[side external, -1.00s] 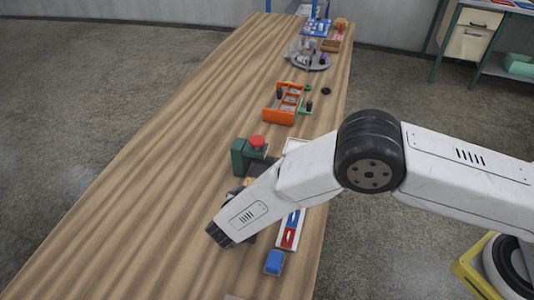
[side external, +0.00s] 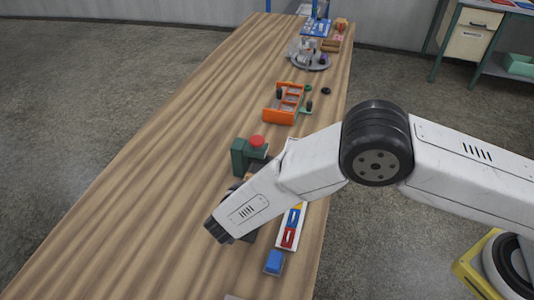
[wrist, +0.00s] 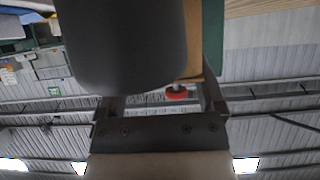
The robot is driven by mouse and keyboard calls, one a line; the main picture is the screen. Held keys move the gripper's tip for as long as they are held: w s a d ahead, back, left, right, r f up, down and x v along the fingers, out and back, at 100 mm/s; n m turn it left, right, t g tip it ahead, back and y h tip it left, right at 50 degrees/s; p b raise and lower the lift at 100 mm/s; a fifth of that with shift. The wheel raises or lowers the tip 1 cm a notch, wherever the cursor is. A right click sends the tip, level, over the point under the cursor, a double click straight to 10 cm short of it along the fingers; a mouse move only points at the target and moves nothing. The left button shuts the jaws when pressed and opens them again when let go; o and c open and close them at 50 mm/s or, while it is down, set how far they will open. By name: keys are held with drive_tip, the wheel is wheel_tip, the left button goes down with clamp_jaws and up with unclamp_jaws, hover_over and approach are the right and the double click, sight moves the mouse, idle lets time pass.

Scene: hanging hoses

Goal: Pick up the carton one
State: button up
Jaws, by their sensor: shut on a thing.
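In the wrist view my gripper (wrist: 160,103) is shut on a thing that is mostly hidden. A tan surface, which looks like the carton (wrist: 206,76), shows in a narrow strip at the right finger, behind a large dark grey cylindrical shape (wrist: 130,45). In the side view the fingers and whatever they hold are hidden behind my wrist, low over the near part of the wooden table (side external: 150,200). How far the carton is off the table cannot be told.
A green stand (side external: 240,155) with a red button (side external: 257,141) is close behind my wrist. The table's left side is clear.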

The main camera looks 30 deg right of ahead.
drive_tip(key=s+d+r, duration=0.6)
drive_tip(key=s+r, duration=0.5)
drive_tip(key=s, duration=0.1)
drive_tip(key=shift+s+r, duration=0.15)
drive_tip(key=shift+s, duration=0.25)
drive_tip(key=shift+w, duration=0.1)
idle(0.5)
